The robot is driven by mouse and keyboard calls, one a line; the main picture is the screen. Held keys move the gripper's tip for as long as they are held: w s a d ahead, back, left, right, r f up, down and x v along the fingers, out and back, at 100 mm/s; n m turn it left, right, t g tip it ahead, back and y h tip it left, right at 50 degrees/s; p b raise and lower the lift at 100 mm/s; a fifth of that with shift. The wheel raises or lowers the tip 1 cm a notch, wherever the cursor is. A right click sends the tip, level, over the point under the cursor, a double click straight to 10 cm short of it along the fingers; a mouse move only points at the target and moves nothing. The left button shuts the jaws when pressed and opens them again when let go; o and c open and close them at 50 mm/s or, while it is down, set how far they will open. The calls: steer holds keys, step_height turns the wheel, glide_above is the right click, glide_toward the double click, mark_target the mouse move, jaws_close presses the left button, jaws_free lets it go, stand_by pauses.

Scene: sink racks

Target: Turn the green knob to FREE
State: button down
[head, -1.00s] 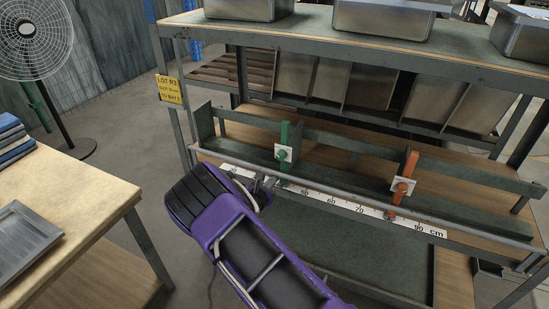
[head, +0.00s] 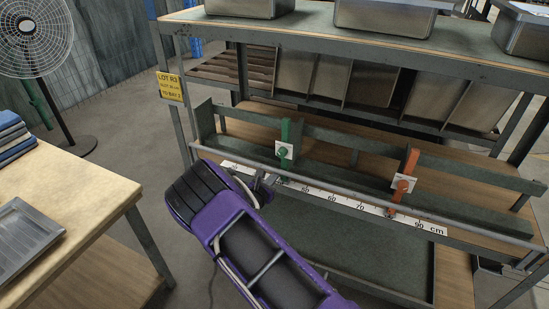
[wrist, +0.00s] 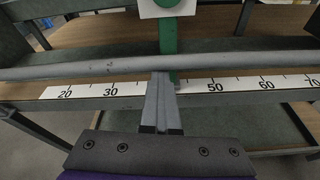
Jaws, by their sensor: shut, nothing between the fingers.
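The green knob (head: 283,153) sits on a small white plate on a green upright slider bar, left of centre on the rack in the head view. Lettering on the plate is too small to read. In the wrist view the knob (wrist: 168,3) is cut off by the top edge, and the green bar (wrist: 168,38) runs down behind the grey rail. My gripper (head: 270,182) is at the rail, below and left of the knob. In the wrist view its fingers (wrist: 161,80) are shut and empty, beside the bar's lower end; I cannot tell whether they touch it.
A white centimetre scale (wrist: 90,90) runs along the rack just below the grey rail (wrist: 90,67). An orange slider bar (head: 409,165) with its own plate stands to the right. Metal bins (head: 385,17) rest on the shelf above. A wooden table (head: 75,195) is at left.

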mark_target(277, 148)
steer(key=c, duration=1.6)
jaws_free()
steer(key=r+t, duration=0.1)
steer(key=r, duration=0.2)
steer(key=w+r+t, duration=0.1)
steer(key=r, duration=0.2)
steer(key=w+r+t+h, duration=0.1)
steer(key=r, duration=0.2)
steer(key=shift+a+m, duration=0.25)
steer(key=shift+m, duration=0.05)
steer(key=c, duration=1.1)
jaws_free()
steer(key=shift+o, duration=0.9)
steer(key=shift+s+f, duration=0.1)
steer(key=shift+s, duration=0.1)
steer(key=shift+o, duration=0.4)
steer(key=shift+s+a+f, duration=0.15)
steer(key=shift+s, duration=0.1)
steer(key=o, duration=0.3)
steer(key=shift+g, duration=0.4)
steer(key=v, duration=0.6)
steer(key=shift+s+f+p, duration=0.15)
steer(key=shift+s+p, duration=0.05)
steer(key=shift+p, duration=0.15)
steer(key=shift+o, duration=0.2)
steer(key=s+a+f+g+y, duration=0.1)
steer(key=s+f, duration=0.3)
steer(key=s, duration=0.7)
steer(key=shift+a+g, duration=0.6)
steer(key=shift+a, duration=0.2)
